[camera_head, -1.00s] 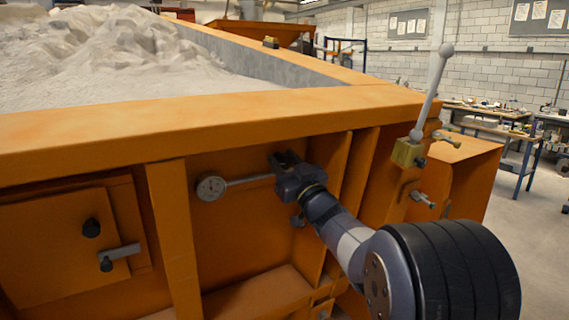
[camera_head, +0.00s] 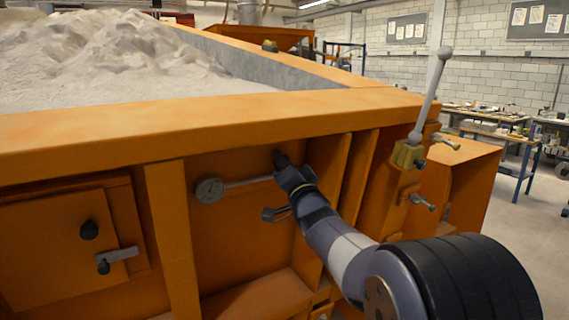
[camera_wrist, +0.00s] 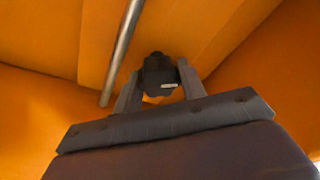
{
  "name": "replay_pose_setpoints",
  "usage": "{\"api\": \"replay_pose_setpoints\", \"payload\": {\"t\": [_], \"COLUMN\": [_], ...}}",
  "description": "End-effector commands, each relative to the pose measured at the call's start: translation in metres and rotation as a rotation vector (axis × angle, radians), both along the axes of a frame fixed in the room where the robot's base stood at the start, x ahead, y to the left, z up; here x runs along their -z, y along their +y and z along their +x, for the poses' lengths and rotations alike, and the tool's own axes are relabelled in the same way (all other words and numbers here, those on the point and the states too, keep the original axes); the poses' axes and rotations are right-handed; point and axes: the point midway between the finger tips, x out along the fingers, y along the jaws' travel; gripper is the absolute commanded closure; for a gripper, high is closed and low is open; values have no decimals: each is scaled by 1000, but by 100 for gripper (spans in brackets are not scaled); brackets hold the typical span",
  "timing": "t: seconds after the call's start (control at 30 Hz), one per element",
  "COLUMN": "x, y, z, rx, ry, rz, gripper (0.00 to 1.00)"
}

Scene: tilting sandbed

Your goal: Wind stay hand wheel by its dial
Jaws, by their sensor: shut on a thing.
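My gripper (camera_head: 281,163) is at the rod's right end, up under the rim. In the wrist view its two fingers (camera_wrist: 160,85) are shut on the dark hand wheel (camera_wrist: 158,69), one on each side. A small pale mark shows on the wheel. The head view mostly hides the wheel behind my gripper.
The metal rod (camera_wrist: 122,48) passes close left of my fingers. Orange ribs (camera_head: 361,180) stand right of my arm. A latched door (camera_head: 60,240) is at left, and a lever (camera_head: 432,95) on a yellow block is at right. Sand (camera_head: 95,60) fills the bed above.

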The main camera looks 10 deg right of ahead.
Motion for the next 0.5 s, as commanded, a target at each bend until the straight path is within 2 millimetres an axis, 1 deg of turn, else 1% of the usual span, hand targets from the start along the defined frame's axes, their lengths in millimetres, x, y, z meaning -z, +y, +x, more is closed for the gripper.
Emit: {"api": "replay_pose_setpoints", "payload": {"t": [0.2,0.5], "x": [0,1], "y": [0,-1], "z": [0,0], "rx": [-25,-44], "ry": [47,81], "rz": [138,242], "gripper": [84,84]}}
